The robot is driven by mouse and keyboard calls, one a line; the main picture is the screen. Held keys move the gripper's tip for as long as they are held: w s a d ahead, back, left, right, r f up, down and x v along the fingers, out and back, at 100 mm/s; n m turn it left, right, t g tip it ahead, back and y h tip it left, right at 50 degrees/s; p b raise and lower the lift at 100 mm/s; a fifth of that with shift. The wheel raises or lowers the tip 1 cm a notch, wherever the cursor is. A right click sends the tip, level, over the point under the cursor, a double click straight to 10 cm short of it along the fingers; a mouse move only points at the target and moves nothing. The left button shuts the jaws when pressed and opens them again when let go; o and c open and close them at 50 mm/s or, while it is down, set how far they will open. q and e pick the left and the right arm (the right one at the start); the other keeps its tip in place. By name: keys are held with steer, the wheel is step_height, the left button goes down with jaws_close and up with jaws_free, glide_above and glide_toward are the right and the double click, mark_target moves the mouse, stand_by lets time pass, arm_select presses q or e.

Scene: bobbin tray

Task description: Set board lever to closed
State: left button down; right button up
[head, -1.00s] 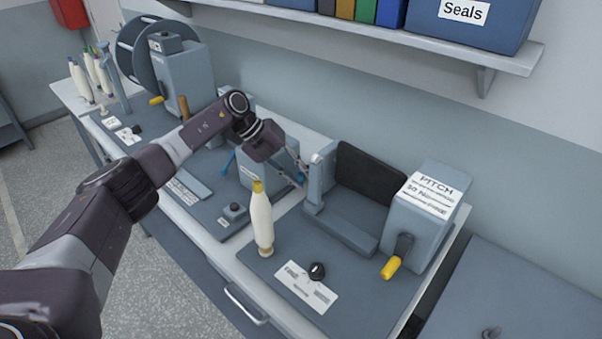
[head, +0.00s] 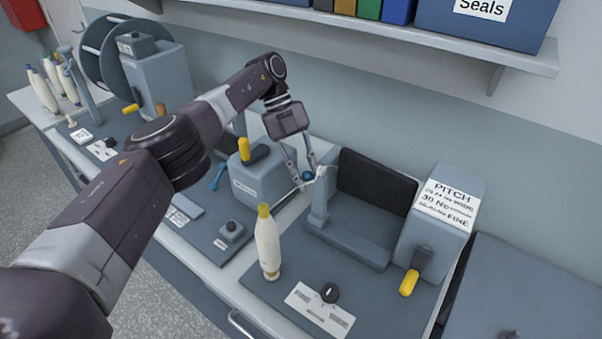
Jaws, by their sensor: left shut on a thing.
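My left gripper (head: 305,176) reaches in from the left and points down beside the grey upright post (head: 319,198) of the right-hand machine. Its fingers are shut on a small blue part (head: 308,176) at the post; the fingertips hide much of it. A lever with a yellow handle (head: 244,149) stands on the labelled grey box (head: 262,184) left of the gripper. Another yellow-handled crank (head: 409,282) hangs on the front of the PITCH box (head: 433,223). I cannot tell which of these is the board lever. My right gripper is out of view.
A white bobbin with a yellow top (head: 267,243) stands upright in front of the post. A black knob (head: 329,292) sits by a label plate. A shelf (head: 450,50) with bins runs above the bench. Reels and more bobbins stand at the far left.

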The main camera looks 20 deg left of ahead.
mark_target(307, 171)
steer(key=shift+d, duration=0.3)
arm_select(q)
steer(key=c, duration=1.7)
jaws_free()
steer(key=shift+r, duration=0.1)
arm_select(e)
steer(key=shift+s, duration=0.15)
arm_select(q)
step_height(307, 171, up, 10)
steer(key=shift+f, duration=0.1)
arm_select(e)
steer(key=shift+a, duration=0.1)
